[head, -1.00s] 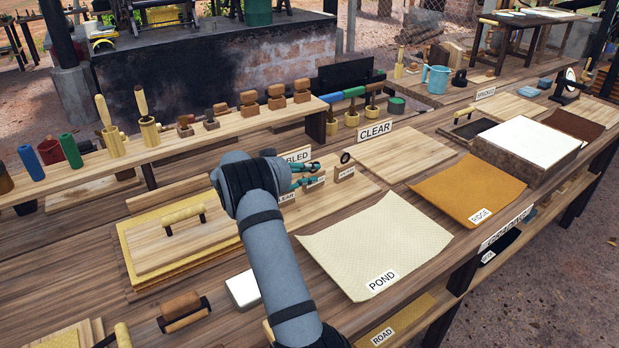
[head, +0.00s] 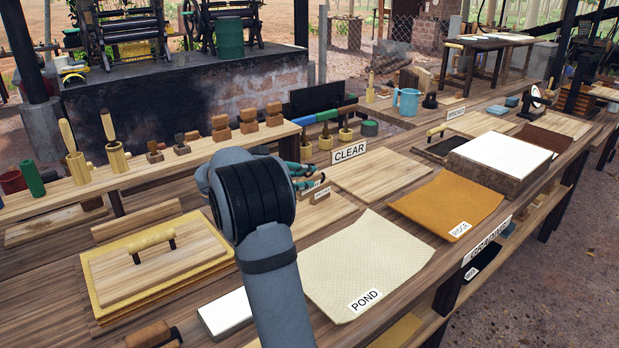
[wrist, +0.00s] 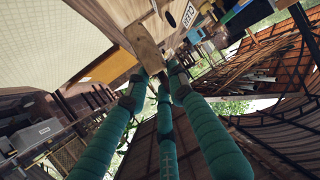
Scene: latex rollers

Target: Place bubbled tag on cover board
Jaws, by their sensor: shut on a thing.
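My gripper (wrist: 157,78) has its teal fingers shut on a small wooden tag block (wrist: 144,46) in the wrist view. No lettering on the held block is readable, so I cannot tell which tag it is. In the head view the teal fingers (head: 304,181) show in part behind my arm, above the pale boards near the CLEAR sign. Small labelled tags (head: 319,194) stand just below them there. A wooden board with a bar handle (head: 155,270), likely the cover board, lies on yellow sheets at left, apart from my gripper.
The CLEAR sign (head: 349,151) stands close to the gripper. The cream POND sheet (head: 365,260) and orange RIDGE sheet (head: 445,203) lie at right. A white block (head: 226,312) is near the front. A raised shelf (head: 190,160) with stamps runs behind the handled board.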

